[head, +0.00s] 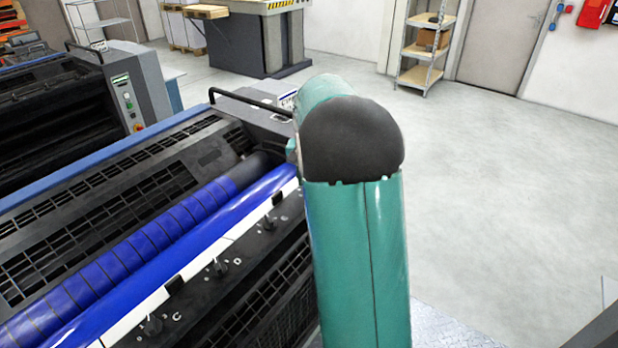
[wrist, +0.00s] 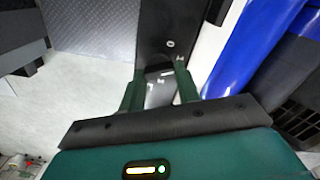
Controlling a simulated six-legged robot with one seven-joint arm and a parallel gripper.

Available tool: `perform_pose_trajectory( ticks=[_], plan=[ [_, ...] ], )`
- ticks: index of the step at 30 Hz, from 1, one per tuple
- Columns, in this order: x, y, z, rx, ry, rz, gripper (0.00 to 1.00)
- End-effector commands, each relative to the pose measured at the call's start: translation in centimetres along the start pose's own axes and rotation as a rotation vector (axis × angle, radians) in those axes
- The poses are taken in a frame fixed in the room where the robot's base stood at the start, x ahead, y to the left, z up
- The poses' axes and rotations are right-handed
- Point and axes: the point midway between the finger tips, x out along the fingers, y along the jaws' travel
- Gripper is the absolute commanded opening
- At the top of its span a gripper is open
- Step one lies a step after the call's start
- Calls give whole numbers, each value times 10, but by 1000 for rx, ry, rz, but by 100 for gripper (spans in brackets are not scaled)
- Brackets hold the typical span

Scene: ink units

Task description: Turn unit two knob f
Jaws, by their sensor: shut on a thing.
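In the wrist view, my gripper (wrist: 160,76) has its two green fingers on either side of a dark knob (wrist: 158,71) on a black panel strip (wrist: 168,20). The fingers are shut on this knob. Small white marks beside it are too blurred to read, so I cannot tell its letter. In the head view, my green arm hides the gripper and the held knob. Other black knobs show along the ink unit's strip: one near the letter C (head: 152,325), one near D (head: 219,268) and one farther up (head: 278,198).
A blue roller (head: 190,247) runs beside the knob strip, and it also shows in the wrist view (wrist: 250,45). A black grille (head: 245,318) lies in front of the strip. A second ink unit (head: 70,110) stands behind. The floor (head: 480,200) at right is clear.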

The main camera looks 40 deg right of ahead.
Motion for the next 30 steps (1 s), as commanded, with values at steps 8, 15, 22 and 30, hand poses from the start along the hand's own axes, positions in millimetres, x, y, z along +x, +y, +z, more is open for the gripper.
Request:
perform_pose_trajectory(
  ticks=[8, 15, 22, 30],
  plan=[
    [-2, 0, 0, 262, 4, -1, 10],
    [-2, 1, 0, 487, 4, -2, 10],
    [-2, 1, 0, 676, 4, -3, 10],
    [-2, 2, 0, 818, 4, -4, 10]
  ],
)
